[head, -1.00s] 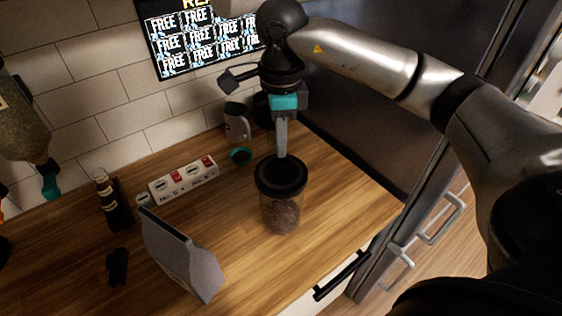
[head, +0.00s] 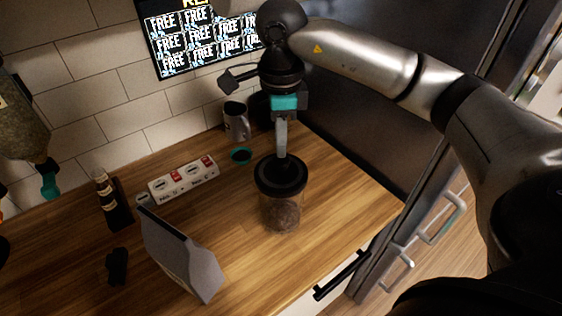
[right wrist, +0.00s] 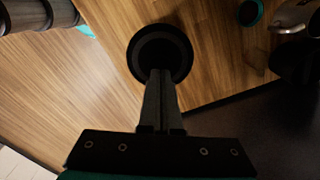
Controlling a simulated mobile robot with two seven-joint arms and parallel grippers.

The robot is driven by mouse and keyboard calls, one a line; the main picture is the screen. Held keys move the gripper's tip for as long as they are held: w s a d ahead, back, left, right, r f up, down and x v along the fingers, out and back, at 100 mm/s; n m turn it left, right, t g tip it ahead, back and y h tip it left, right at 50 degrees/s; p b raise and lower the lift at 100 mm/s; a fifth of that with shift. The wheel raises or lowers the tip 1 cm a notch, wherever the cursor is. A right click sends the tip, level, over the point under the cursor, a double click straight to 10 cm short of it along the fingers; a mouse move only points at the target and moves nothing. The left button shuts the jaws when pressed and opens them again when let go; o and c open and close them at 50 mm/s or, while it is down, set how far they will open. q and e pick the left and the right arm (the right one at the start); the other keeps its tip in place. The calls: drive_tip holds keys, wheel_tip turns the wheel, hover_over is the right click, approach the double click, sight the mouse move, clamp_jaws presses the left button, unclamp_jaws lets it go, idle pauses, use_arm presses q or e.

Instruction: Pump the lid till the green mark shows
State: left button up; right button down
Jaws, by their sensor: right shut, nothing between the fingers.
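A clear canister (head: 281,214) with dark coffee beans inside stands upright on the wooden counter. Its round black lid (head: 268,185) also shows in the right wrist view (right wrist: 135,58). My right gripper (head: 282,155) is shut and empty, pointing down, its fingertips over the middle of the lid; I cannot tell whether they touch it. The closed fingertips also show in the right wrist view (right wrist: 160,75), covering part of the lid. I see no green mark on the lid. A part at the left edge with a teal piece may be my left gripper; its fingers cannot be made out.
A grey bag (head: 182,258) stands left of the canister on the wooden counter (head: 330,215). The counter right of the canister is clear.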

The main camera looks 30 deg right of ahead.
drive_tip(key=shift+f+b, duration=1.05)
drive_tip(key=shift+f, duration=0.2)
drive_tip(key=shift+r, duration=0.15)
drive_tip(key=shift+r+p, duration=2.45)
drive_tip(key=shift+r, duration=1)
